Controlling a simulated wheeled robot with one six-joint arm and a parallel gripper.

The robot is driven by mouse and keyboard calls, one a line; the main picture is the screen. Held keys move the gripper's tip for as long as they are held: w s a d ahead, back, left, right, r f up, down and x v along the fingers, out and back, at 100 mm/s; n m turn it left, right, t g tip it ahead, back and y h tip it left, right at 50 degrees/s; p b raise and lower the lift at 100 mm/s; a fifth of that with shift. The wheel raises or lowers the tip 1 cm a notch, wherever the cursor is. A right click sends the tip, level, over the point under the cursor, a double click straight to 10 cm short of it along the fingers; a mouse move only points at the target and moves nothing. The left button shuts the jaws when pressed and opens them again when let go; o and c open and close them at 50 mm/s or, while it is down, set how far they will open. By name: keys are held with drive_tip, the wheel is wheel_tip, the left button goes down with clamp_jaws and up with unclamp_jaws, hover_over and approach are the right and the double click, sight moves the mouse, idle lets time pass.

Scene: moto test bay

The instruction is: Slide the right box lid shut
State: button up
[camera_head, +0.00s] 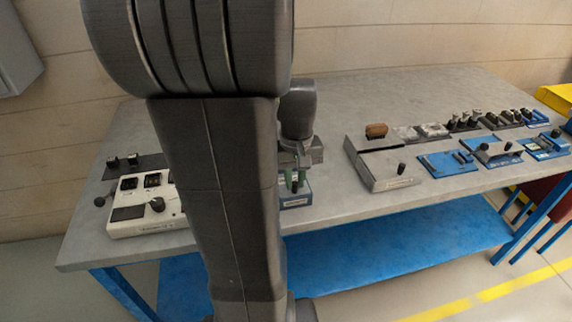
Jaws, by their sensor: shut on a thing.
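My gripper (295,184), with green fingers, is low over a small blue-fronted box (296,201) with a pale label, near the table's front edge. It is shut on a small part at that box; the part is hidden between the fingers. A grey piece (316,152) lies just behind the fingers. My arm hides the left of this box, so I cannot tell how far any lid is slid. To the right, apart from my gripper, stands a grey box (392,184) with a dark knob (401,168) and a brown block (376,131) at its back.
A white control panel (128,226) with a dark knob stands at the left of the grey table (345,215). Blue fixtures (447,163) and several small dark parts (465,121) fill the right side. A bare strip separates the blue-fronted box from the grey box.

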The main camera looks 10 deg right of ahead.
sight(295, 183)
drive_tip(key=shift+s, duration=0.1)
drive_tip(key=o, duration=0.7)
drive_tip(key=shift+c, duration=0.2)
drive_tip(key=shift+r, duration=0.1)
wheel_tip(295, 183, up, 7)
drive_tip(key=p, duration=0.6)
